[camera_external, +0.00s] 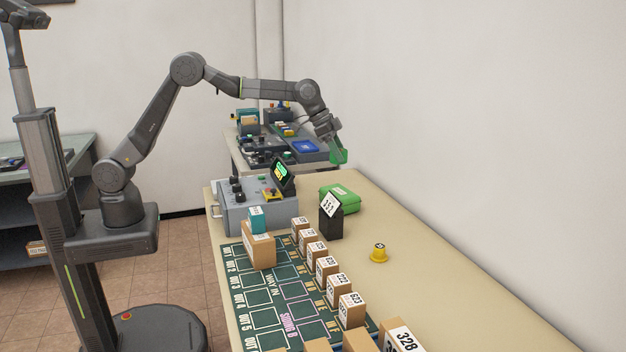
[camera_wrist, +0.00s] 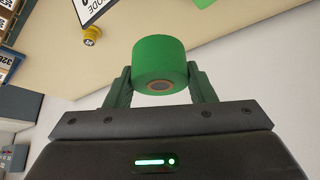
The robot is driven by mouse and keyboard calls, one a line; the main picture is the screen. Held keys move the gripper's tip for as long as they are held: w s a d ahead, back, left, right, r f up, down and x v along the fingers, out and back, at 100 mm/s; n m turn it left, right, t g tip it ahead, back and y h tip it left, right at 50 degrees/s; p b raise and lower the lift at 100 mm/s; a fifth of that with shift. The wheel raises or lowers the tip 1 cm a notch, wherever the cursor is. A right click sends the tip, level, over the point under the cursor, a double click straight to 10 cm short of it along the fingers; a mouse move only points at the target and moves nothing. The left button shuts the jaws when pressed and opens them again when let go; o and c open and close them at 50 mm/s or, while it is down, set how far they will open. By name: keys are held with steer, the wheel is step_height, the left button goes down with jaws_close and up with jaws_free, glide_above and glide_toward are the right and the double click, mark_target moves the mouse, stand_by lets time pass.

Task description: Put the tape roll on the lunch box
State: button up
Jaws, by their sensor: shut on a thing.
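My gripper (camera_external: 335,145) is raised above the far part of the beige table. In the wrist view my gripper (camera_wrist: 160,85) is shut on a green tape roll (camera_wrist: 160,58), with one finger on each side of it. The tape roll (camera_external: 339,156) shows as a small green piece at the fingertips in the external view. A green box with a rounded top, which looks like the lunch box (camera_external: 341,199), lies on the table below the gripper, with a clear gap between them. The lunch box is not recognisable in the wrist view.
A black stand with a number card (camera_external: 331,215) is close in front of the lunch box. A grey control box (camera_external: 248,206) with a screen is to its left. Several cartons (camera_external: 338,290) line the green mat (camera_external: 240,285). A yellow button (camera_external: 379,252) sits on the otherwise clear right side.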

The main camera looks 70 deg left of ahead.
steer(key=n, duration=0.1)
glide_above(337, 170)
steer(key=s+a, duration=0.1)
steer(key=s, duration=0.1)
step_height(337, 170, down, 11)
steer(key=shift+w+r+p, duration=0.15)
steer(key=shift+p, duration=0.4)
steer(key=shift+f+p, duration=0.35)
steer(key=shift+f, duration=1.75)
steer(key=shift+y, duration=0.3)
steer(key=shift+f, duration=0.2)
steer(key=o, duration=1)
steer(key=shift+r, duration=0.1)
